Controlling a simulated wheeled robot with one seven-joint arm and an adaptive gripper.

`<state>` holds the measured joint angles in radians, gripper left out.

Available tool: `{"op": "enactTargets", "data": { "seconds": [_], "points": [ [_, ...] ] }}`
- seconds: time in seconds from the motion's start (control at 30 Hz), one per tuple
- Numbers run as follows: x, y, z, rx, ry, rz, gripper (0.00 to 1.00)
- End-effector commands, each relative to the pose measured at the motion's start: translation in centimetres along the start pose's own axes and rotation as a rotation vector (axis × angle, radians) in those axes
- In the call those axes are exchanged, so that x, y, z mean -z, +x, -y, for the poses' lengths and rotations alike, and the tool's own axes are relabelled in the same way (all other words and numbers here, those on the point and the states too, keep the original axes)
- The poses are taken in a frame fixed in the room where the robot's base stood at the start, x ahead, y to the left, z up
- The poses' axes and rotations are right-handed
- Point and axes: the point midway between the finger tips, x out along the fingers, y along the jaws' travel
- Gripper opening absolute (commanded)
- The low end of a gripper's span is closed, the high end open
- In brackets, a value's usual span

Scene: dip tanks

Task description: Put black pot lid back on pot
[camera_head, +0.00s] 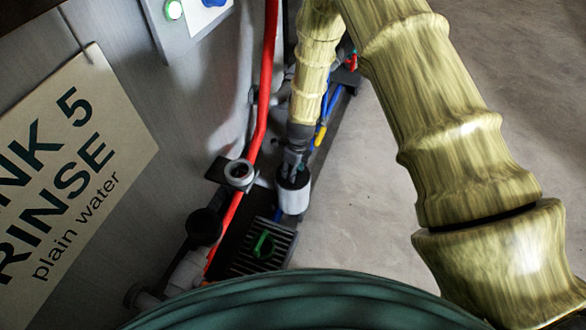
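My gripper (292,172) points down at the end of my yellowish arm, low beside the tank. Its dark fingers are at the top of a small pale grey cylinder (294,198), which may be the pot. The top of this cylinder looks dark; I cannot tell whether that is the black lid, the fingers or the open mouth. The fingers are too small and dark to show whether they are open or hold anything. A black round piece (203,227) lies left of the cylinder, but I cannot tell whether it is a lid or a fitting.
The grey tank wall with a "rinse, plain water" sign (75,165) fills the left. A red pipe (262,105) runs down it. Bare floor (365,210) lies to the right.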

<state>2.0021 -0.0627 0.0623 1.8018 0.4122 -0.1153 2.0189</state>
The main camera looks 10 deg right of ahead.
Motion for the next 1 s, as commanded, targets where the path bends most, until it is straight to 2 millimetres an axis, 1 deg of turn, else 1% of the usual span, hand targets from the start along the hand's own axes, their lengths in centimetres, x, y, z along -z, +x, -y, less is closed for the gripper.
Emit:
{"op": "enactTargets", "data": {
  "seconds": [0.23,0.33,0.47,0.8,0.9,1.0],
  "points": [
    [0.0,0.0,0.0,0.000,0.000,0.000,0.44],
    [-0.1,-0.4,0.0,0.000,-0.001,0.000,0.44],
    [-0.1,-2.2,0.0,0.001,0.000,0.001,0.44],
    [-0.1,-8.4,0.0,0.002,0.000,0.000,0.44],
    [-0.1,-9.9,0.0,0.001,-0.001,0.000,0.44],
    [-0.1,-11.1,0.0,0.001,0.000,0.000,0.44]
  ]
}}
